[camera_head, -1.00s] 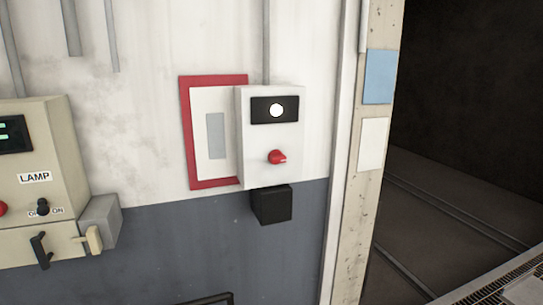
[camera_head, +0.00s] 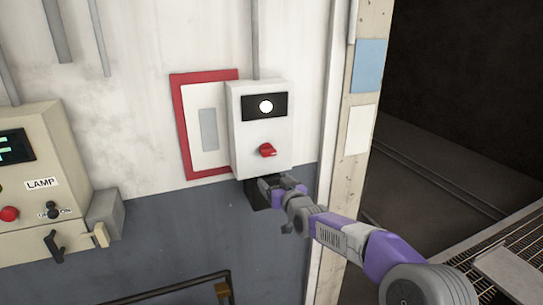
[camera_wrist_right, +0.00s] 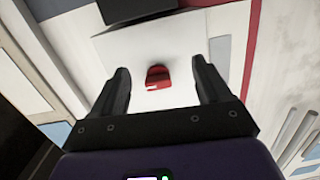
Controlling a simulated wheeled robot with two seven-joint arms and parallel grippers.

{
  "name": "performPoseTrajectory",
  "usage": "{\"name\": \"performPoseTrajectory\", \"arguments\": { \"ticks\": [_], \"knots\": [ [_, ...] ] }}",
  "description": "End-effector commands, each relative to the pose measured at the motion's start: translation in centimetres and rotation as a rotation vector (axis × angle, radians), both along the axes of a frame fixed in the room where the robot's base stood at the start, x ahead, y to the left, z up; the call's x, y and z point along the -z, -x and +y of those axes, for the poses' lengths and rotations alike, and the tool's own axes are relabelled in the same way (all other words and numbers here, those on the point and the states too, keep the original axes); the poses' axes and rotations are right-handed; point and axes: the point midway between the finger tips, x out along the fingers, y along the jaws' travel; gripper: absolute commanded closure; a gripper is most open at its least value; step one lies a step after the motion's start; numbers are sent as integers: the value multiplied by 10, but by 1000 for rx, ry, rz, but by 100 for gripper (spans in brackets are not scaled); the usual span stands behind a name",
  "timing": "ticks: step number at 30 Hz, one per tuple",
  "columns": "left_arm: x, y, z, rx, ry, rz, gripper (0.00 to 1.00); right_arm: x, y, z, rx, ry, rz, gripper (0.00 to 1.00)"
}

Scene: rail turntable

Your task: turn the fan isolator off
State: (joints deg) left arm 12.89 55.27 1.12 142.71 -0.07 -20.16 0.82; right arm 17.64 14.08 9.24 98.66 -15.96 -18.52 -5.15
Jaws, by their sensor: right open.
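The white isolator box (camera_head: 259,131) is on the wall, with a lit round white lamp in a black panel and a red rotary knob (camera_head: 267,150) below. My right gripper (camera_head: 281,183) is just below the box, in front of the black block under it. In the right wrist view the fingers of my right gripper (camera_wrist_right: 163,88) are spread apart with nothing between them. The red knob (camera_wrist_right: 158,77) shows beyond them, near the middle of the gap, with a white mark on it. I cannot see my left gripper.
A beige panel labelled LAMP (camera_head: 43,170) with a red button and switches stands at the left. A red-framed board (camera_head: 190,150) is behind the box. The door post (camera_head: 349,190) and dark opening are right. A dark rail (camera_head: 170,290) runs low in front.

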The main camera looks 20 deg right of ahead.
Motion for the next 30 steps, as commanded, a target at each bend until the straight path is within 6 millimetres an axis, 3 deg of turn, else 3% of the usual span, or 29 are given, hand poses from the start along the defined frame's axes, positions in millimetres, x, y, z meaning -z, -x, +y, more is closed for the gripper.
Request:
{"name": "performPoseTrajectory", "arguments": {
  "ticks": [1, 3, 6, 21, 30],
  "knots": [
    [0, 0, 0, 0, 0, 0, 100, -23, 3, -7, 12, 20, -40, 23],
    [0, 0, 0, 0, 0, 0, 100, -43, 5, -12, 21, 37, -73, 23],
    [-2, 0, 0, 0, 0, 0, 100, -55, 4, -15, 26, 47, -93, 23],
    [-28, 0, 0, 0, 0, -1, 100, -55, -58, -18, 25, 46, -92, 23],
    [-31, 0, 0, 0, 0, 0, 100, -54, -68, -19, 25, 46, -94, 23]
  ]
}}
